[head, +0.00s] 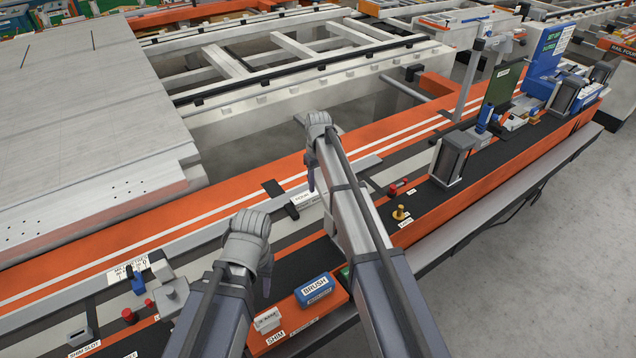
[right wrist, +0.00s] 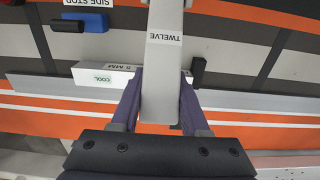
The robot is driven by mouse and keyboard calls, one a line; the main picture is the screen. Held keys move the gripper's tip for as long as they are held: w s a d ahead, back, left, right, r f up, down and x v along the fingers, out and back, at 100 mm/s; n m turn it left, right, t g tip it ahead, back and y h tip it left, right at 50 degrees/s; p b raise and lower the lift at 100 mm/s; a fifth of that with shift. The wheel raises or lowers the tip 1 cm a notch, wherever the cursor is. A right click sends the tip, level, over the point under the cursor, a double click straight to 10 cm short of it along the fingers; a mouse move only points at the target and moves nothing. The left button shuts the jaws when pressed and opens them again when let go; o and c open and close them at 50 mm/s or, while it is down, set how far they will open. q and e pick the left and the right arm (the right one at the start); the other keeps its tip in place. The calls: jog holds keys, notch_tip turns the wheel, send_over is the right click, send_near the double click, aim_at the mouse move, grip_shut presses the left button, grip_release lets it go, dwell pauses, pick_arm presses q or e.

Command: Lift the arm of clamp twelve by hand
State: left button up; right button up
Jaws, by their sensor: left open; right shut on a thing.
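The arm of clamp twelve is a light grey bar marked TWELVE (right wrist: 164,65) in the right wrist view, running down the middle of the picture. My right gripper (right wrist: 160,88) is shut on it, with one purple finger on each side. In the head view my right gripper (head: 318,130) is over the orange rail beside the grey frame and hides most of the clamp. My left gripper (head: 250,243) is open and empty over the near strip, apart from the clamp. How far the clamp arm is raised I cannot tell.
A blue BRUSH block (head: 314,289) sits by my left gripper. A brass knob (head: 400,212) stands right of my right arm. A large grey panel (head: 90,120) lies left.

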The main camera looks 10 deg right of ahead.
grip_shut()
dwell(0.8)
